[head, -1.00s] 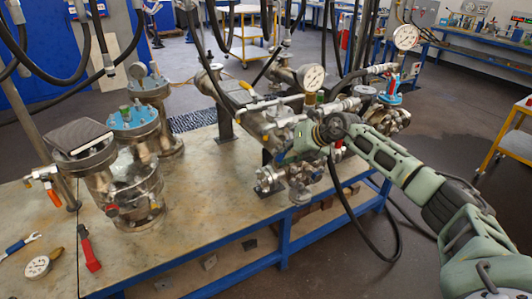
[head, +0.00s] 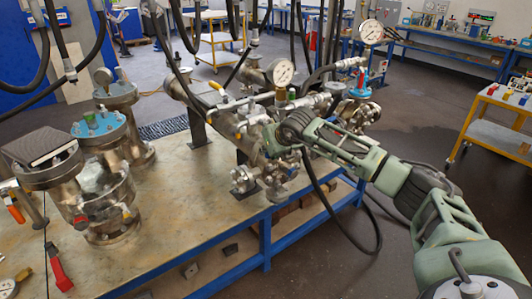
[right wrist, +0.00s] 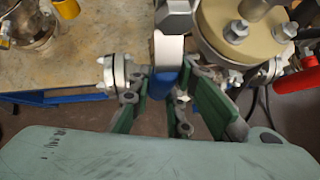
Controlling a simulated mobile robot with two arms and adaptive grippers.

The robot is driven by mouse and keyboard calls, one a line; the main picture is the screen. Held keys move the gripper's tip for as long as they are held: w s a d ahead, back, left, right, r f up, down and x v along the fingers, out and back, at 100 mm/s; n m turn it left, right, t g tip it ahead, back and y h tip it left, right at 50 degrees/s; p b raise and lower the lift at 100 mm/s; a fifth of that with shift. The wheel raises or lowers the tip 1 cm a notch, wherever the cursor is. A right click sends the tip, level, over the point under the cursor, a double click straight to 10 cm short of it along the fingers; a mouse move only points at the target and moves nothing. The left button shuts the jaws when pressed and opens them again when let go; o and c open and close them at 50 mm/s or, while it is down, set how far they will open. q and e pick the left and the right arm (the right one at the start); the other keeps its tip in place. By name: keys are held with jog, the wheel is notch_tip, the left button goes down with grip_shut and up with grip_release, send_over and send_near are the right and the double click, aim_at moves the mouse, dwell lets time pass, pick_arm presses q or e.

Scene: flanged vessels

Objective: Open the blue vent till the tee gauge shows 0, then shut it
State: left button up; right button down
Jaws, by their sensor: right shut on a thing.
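My right gripper (head: 272,140) is at the front of the steel pipe assembly (head: 228,118) on the bench. In the right wrist view its green fingers (right wrist: 163,92) are closed around a blue handle (right wrist: 163,80), apparently the blue vent's. The arm hides this handle in the head view. A round white-faced gauge (head: 279,72) stands upright on the assembly, and another gauge (head: 370,31) stands farther right above a blue fitting (head: 359,80). I cannot tell which is the tee gauge, and neither reading is legible. My left gripper is out of view.
Flanged vessels (head: 105,190) stand on the bench at left, one with a blue lid (head: 99,124). A red-handled tool (head: 60,270) lies at the front left. A red handle (right wrist: 297,80) is right of my fingers. Hoses hang overhead. The bench's middle is fairly clear.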

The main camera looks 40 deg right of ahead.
jog(key=shift+d, duration=0.15)
jog(key=c, duration=1.6)
grip_release()
jog(key=shift+c, duration=0.2)
jog(key=shift+s, duration=0.1)
jog(key=v, duration=1.1)
jog(key=shift+s+r, duration=0.3)
